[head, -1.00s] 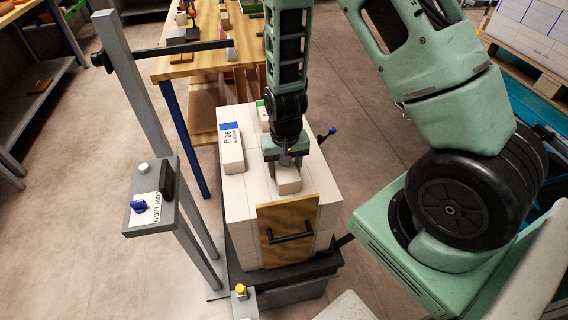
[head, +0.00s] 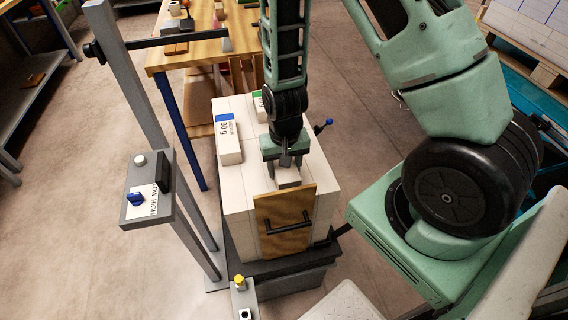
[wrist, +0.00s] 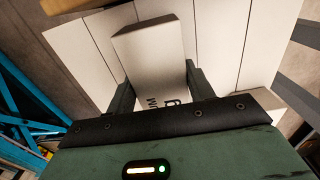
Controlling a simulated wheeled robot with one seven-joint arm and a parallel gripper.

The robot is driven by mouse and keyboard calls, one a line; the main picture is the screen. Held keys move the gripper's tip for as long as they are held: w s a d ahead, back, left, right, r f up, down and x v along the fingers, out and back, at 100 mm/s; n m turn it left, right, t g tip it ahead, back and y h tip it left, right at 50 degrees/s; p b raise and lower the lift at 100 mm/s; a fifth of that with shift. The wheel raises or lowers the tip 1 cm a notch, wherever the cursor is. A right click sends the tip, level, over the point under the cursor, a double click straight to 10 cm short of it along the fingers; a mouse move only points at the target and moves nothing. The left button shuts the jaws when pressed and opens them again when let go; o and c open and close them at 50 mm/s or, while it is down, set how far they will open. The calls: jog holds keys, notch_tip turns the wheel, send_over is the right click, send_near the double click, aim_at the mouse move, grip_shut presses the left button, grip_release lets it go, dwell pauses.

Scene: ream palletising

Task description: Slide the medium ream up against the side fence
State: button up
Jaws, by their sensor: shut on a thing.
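My gripper (head: 287,172) is shut on a small white ream (head: 288,180) on top of the pale stack. In the wrist view the held ream (wrist: 155,60) lies between the two fingers, its printed lettering partly hidden by the gripper. A wooden fence board (head: 284,222) with a black handle stands at the near side of the stack. The held ream's near end is close to its top edge; I cannot tell whether they touch. A blue-labelled ream (head: 229,143) marked 90 g lies to the left. A green-labelled ream (head: 258,107) lies behind, partly hidden by my arm.
The stack (head: 237,186) sits on a dark base (head: 290,280). A grey post with a switch box (head: 148,190) stands left. A wooden table (head: 190,58) is behind.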

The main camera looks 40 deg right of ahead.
jog(key=shift+s+a, duration=0.25)
jog(key=shift+s, duration=0.35)
jog(key=shift+s+a, duration=0.25)
jog(key=shift+s, duration=0.4)
jog(key=o, duration=1.3)
notch_tip(320, 180, up, 17)
jog(key=shift+r+p, duration=0.2)
jog(key=shift+p, duration=0.95)
jog(key=s+a+r+n, duration=0.2)
jog(key=s+a+n, duration=0.2)
jog(key=a, duration=0.1)
jog(key=s+a+r+n, duration=0.3)
jog(key=s+a+n, duration=0.1)
jog(key=a, duration=0.1)
jog(key=s+a+r+n, duration=0.3)
jog(key=s+a+n, duration=0.1)
jog(key=s+a, duration=0.1)
jog(key=shift+y, duration=0.3)
